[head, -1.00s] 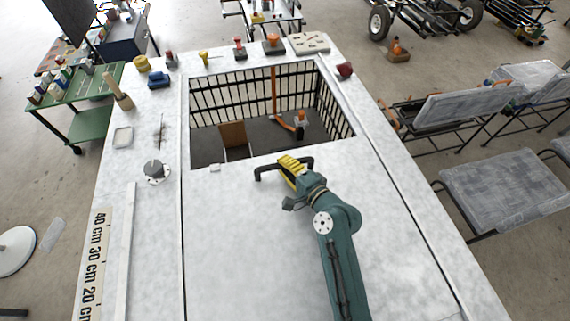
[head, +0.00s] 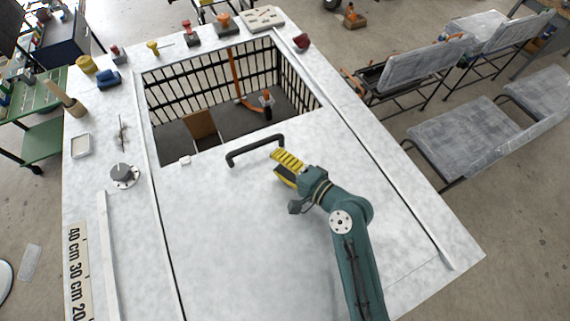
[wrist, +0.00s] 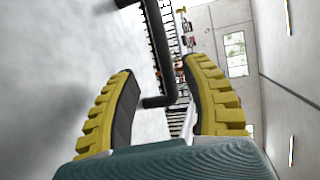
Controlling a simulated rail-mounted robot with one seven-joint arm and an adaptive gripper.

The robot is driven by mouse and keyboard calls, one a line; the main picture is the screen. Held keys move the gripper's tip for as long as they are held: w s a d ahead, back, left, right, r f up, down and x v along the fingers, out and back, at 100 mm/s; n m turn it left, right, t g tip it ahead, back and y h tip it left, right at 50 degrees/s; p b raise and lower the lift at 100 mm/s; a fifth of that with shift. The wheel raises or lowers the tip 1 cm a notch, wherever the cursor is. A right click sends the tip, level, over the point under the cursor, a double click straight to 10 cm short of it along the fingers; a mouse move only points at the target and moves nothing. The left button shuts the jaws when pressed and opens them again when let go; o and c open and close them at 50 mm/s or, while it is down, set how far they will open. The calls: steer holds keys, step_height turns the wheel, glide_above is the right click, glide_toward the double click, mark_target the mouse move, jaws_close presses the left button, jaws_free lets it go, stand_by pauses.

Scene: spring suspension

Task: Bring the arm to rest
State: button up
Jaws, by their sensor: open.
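My gripper (head: 286,168) is at the end of my teal arm, low over the white sliding lid. Its yellow, ribbed fingers stand apart, with nothing between them. The black bar handle (head: 254,149) is fixed near the lid's (head: 225,225) far edge. My gripper is just to the near right of the handle in the head view, apart from it. In the wrist view the handle (wrist: 160,50) shows beyond the spread fingers (wrist: 165,100).
Beyond the lid is an open barred pit (head: 230,90) with an orange-and-black item (head: 266,103) inside. Small coloured items line the far rim, including a red one (head: 301,41). A grey knob (head: 123,175) and a ruler strip (head: 78,270) are at left. The lid is otherwise clear.

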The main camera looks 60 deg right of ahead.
steer(key=shift+v, duration=1.35)
